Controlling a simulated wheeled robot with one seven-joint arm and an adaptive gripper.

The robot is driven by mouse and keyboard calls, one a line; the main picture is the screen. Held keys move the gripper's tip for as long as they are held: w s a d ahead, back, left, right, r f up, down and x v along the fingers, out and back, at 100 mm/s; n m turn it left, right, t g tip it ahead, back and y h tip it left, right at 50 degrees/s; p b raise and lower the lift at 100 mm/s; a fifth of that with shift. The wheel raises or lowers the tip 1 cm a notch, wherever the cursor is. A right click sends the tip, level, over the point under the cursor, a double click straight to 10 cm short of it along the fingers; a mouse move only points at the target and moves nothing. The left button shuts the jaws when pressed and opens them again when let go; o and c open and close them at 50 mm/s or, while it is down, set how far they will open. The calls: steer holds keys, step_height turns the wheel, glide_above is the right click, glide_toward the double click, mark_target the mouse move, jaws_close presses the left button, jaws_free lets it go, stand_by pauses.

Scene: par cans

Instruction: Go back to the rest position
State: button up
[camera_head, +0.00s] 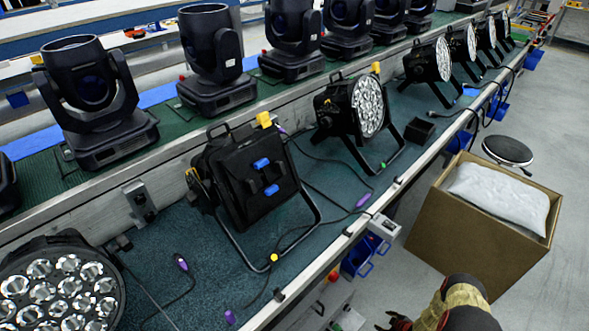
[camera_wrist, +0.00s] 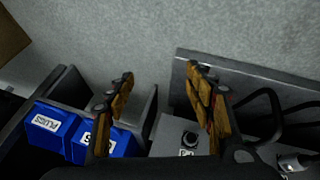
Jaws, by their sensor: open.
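My gripper (camera_wrist: 160,75) is open, with its two yellow-and-black fingers apart and nothing between them in the wrist view. Grey floor shows beyond the fingertips. In the head view part of my arm shows at the bottom edge, in front of the cardboard box, and my gripper is mostly cut off there. A par can (camera_head: 245,180) stands on the green bench mat with its dark back toward me. Another par can (camera_head: 368,105) behind it shows its lenses, and one more (camera_head: 60,290) lies face up at lower left.
A cardboard box (camera_head: 450,235) with a white bag stands right of the bench, by a round stool (camera_head: 508,150). Blue bins (camera_wrist: 50,128) labelled PLUGS and a grey box with a black knob (camera_wrist: 188,140) lie below my gripper. Moving-head lights (camera_head: 215,60) line the raised shelf. Open floor lies right.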

steer(key=d+r+m+g+h, duration=0.1)
steer(key=d+r+m+g, duration=0.2)
steer(key=r, duration=0.5)
steer(key=d+r+m+g+h, duration=0.15)
steer(key=d+r, duration=0.25)
steer(key=r, duration=0.4)
step_height(320, 180, up, 23)
steer(key=s+a+m+g+h+p, duration=0.1)
steer(key=s+a+m+g+p, duration=0.15)
steer(key=m, duration=0.25)
steer(key=s+a+r+t+p, duration=0.1)
steer(key=s+a+r, duration=0.5)
steer(key=r, duration=1.1)
steer(key=s+a+r+t+y+p, duration=0.1)
steer(key=s+a+r+t+p, duration=0.1)
steer(key=s+a+r, duration=0.5)
steer(key=s+a+r+m+t+p, duration=0.1)
steer(key=s+a+r+t, duration=0.2)
steer(key=a+r, duration=1.1)
steer(key=s+r, duration=0.3)
steer(key=r, duration=1.1)
steer(key=shift+s+r+t, duration=0.15)
steer(key=shift+r+t, duration=0.2)
steer(key=shift+t, duration=0.05)
steer(key=shift+y, duration=0.25)
